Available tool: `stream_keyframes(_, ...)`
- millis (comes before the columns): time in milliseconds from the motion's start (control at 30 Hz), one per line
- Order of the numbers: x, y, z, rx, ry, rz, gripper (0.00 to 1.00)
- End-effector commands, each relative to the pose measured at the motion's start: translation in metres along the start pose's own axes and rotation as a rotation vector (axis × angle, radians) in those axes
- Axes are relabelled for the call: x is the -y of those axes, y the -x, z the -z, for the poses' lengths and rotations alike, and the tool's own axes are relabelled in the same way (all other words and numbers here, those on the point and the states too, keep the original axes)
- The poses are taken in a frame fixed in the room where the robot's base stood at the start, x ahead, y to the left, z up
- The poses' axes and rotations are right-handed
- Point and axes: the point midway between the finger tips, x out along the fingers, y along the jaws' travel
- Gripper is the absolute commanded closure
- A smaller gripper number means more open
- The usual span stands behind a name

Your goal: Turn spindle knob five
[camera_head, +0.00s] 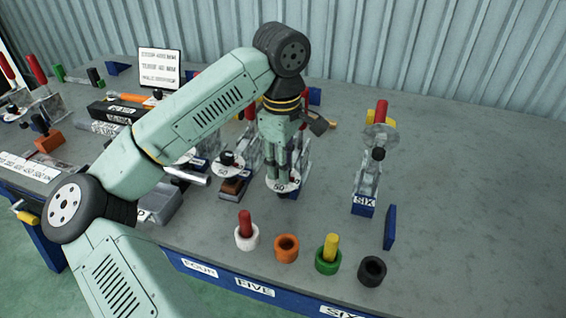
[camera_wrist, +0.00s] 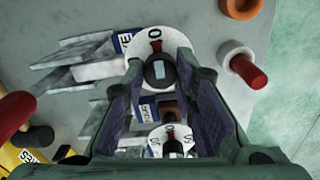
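A white round dial (camera_head: 284,186) with a black knob sits below my gripper (camera_head: 283,176) in the head view. In the wrist view the same dial (camera_wrist: 150,38) has a red mark, and its black knob (camera_wrist: 160,72) lies between my fingertips. A partly hidden blue label beside it seems to read FIVE. My gripper's fingers stand apart, one on each side of the knob. Whether they touch it cannot be told. The FIVE label (camera_head: 254,288) is on the table's front edge.
A neighbouring dial (camera_head: 231,161) stands to the left, also seen between the fingers (camera_wrist: 172,140). The SIX fixture (camera_head: 363,195) stands to the right. A white cup (camera_head: 247,240), orange ring (camera_head: 286,248), green cup (camera_head: 328,262) and black ring (camera_head: 372,271) line the front. The right tabletop is clear.

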Motion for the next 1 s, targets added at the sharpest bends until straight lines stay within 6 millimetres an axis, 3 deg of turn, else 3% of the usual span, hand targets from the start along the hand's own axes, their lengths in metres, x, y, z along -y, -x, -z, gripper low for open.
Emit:
stream_keyframes(333,0.0004,0.0001,0.0000,0.000,0.000,0.001,1.00)
stream_keyframes(667,0.0005,-0.0013,0.0000,0.000,0.038,0.002,1.00)
stream_keyframes(1000,0.0005,-0.0039,0.0001,0.007,0.262,0.000,1.00)
